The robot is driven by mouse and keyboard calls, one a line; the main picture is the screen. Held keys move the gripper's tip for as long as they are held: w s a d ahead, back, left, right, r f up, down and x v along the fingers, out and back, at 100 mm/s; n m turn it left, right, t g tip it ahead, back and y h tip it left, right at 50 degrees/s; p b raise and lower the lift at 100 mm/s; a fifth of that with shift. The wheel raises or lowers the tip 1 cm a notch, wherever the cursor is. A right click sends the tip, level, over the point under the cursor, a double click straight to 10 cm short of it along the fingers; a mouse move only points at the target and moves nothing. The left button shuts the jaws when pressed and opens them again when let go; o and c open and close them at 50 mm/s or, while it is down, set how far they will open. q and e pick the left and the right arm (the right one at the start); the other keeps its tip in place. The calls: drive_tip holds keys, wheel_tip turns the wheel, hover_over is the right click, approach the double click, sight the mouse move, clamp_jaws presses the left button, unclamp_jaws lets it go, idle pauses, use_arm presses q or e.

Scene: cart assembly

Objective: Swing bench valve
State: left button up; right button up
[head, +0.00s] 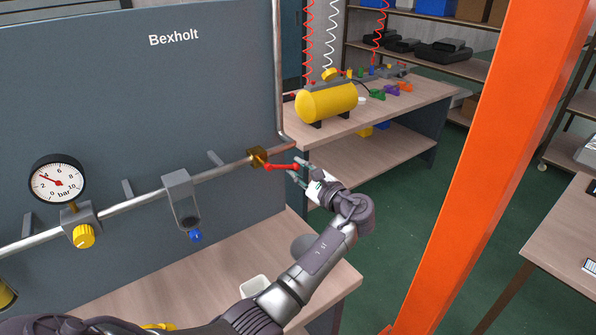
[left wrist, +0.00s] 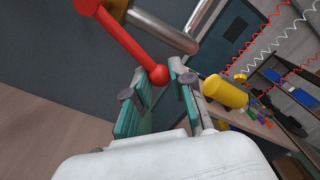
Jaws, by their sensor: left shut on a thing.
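The bench valve has a brass body (head: 257,157) on the metal pipe (head: 222,172) in front of the dark panel. My left gripper (head: 295,172) is at the lever's free end. In the left wrist view the red lever (left wrist: 130,45) runs down to a round knob (left wrist: 159,75) between the fingers of my left gripper (left wrist: 163,92), which is shut on it. The brass body (left wrist: 117,10) shows at the top edge there. My right gripper is not in view.
On the pipe are a pressure gauge (head: 57,181), a yellow knob (head: 84,236) and a filter bowl bracket (head: 182,200). A white container (head: 255,286) stands on the bench below. A yellow tank (head: 327,102) sits on a table behind. An orange post (head: 470,180) rises at right.

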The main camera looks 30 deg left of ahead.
use_arm(q)
drive_tip(key=shift+r, duration=0.2)
drive_tip(key=shift+o, duration=0.2)
drive_tip(key=shift+w+d+r+p, duration=0.1)
drive_tip(key=shift+w+r+p, duration=0.1)
drive_tip(key=shift+r+p, duration=0.35)
drive_tip(key=shift+w+r+p, duration=0.15)
drive_tip(key=shift+r+p, duration=0.25)
drive_tip(key=shift+r, duration=0.2)
drive_tip(key=o, duration=0.9)
drive_tip(key=shift+s, duration=0.1)
drive_tip(key=shift+o, duration=0.2)
drive_tip(key=shift+d+f, duration=0.1)
